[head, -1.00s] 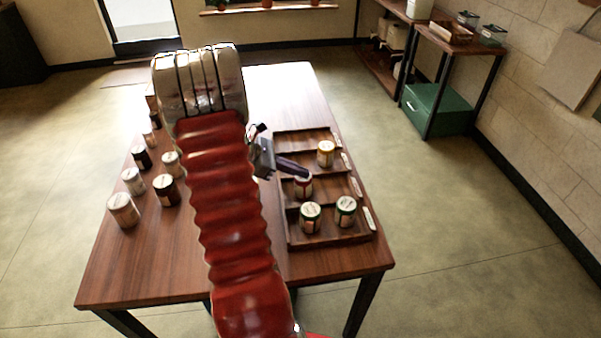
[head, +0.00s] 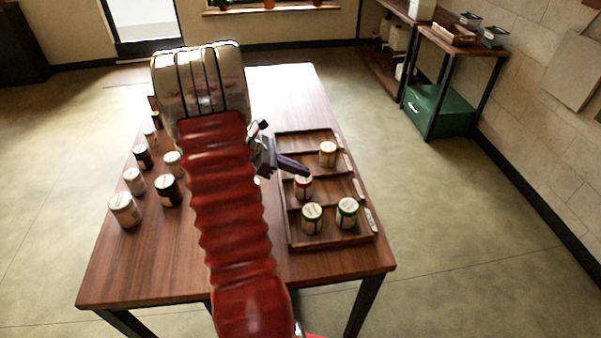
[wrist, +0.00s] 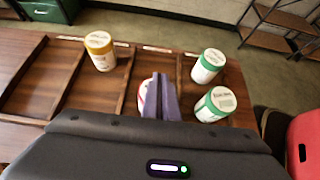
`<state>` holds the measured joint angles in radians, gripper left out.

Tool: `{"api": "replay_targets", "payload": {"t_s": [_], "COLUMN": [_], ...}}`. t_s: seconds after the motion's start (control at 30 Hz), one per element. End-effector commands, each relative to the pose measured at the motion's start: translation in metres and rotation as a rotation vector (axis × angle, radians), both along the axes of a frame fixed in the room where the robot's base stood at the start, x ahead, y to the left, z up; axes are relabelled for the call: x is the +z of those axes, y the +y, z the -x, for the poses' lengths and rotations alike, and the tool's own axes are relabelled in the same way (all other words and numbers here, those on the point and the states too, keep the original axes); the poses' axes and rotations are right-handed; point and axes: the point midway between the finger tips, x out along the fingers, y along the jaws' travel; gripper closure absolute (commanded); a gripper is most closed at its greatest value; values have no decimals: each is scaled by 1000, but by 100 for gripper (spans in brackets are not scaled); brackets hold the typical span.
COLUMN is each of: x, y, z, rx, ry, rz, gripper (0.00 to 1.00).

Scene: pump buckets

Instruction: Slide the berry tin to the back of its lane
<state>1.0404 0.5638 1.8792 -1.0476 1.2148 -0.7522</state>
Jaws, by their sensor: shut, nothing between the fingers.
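The berry tin, taken to be the red-labelled tin with a white lid (head: 303,188), stands upright in a lane of the wooden tray (head: 332,243). In the wrist view this tin (wrist: 143,97) is mostly hidden behind my fingers. My gripper (head: 307,174) has its purple fingers shut and empty. The tips are at the tin's top edge in the head view; whether they touch it I cannot tell. In the wrist view the shut fingers (wrist: 165,94) lie beside the tin on its right.
A yellow-labelled tin (head: 327,154) stands in the lane above. Two green-labelled tins (head: 312,218) (head: 347,212) share the lane below. Several tins, including a dark one (head: 167,190), stand on the table's left. My arm hides the table's middle.

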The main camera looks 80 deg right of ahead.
Motion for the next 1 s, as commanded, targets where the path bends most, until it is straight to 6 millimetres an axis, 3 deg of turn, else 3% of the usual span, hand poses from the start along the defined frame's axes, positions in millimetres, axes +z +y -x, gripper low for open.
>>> {"api": "replay_targets", "payload": {"t_s": [0.63, 0.8, 1.0], "x": [1, 1, 1], "y": [35, 41, 43], "z": [-94, -109, -112], "rx": [0, 0, -1], "ry": [0, 1, 0], "rz": [2, 3, 2], "gripper": [100, 100, 100]}}
